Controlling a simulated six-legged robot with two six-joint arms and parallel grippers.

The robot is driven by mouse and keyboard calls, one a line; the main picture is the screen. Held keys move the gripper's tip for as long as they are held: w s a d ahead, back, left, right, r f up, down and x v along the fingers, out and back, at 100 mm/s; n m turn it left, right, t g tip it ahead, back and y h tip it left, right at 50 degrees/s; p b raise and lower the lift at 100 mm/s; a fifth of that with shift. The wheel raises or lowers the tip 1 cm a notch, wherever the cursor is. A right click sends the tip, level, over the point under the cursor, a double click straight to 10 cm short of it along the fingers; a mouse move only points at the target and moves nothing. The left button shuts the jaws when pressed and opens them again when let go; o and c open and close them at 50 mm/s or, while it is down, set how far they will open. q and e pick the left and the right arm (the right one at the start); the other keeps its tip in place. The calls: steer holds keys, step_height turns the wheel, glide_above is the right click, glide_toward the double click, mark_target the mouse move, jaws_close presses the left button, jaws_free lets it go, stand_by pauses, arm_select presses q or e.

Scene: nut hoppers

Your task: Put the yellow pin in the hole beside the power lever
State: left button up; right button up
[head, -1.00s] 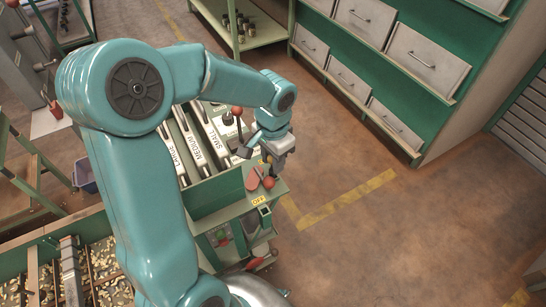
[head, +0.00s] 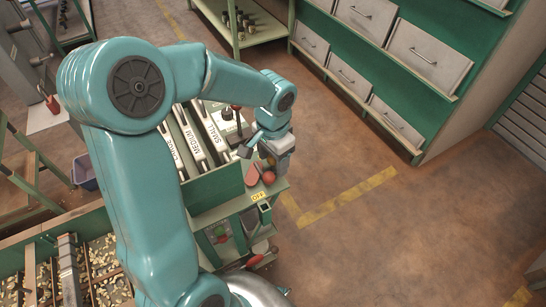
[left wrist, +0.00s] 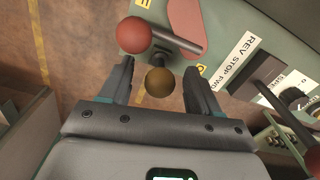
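A dull yellow-brown ball (left wrist: 159,82), which looks like the head of the yellow pin, shows between my left gripper's fingers in the left wrist view. My left gripper (left wrist: 160,72) is open, with a gap between the ball and each finger. In the head view this gripper (head: 262,150) is over the near right corner of the green machine. The power lever's red ball (left wrist: 134,35) is just beyond the fingertips, with its shaft running right over a pink plate (left wrist: 187,22). The red ball also shows in the head view (head: 268,178). I cannot make out the hole. My right gripper is out of view.
An OFF label (head: 262,195) is on the machine's edge. The REV STOP FWD label (left wrist: 240,62) and a black lever lie right of the fingers. SMALL and MEDIUM chutes (head: 194,142) are left of the gripper. Floor (head: 400,230) to the right is open.

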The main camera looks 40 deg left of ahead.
arm_select(q)
step_height(320, 180, up, 16)
steer(key=p, duration=0.1)
steer(key=shift+r, duration=0.15)
steer(key=shift+r+p, duration=0.15)
steer(key=shift+p, duration=0.25)
step_height(320, 180, up, 9)
steer(key=p, duration=0.8)
stand_by(0.4)
steer(key=shift+f, duration=0.25)
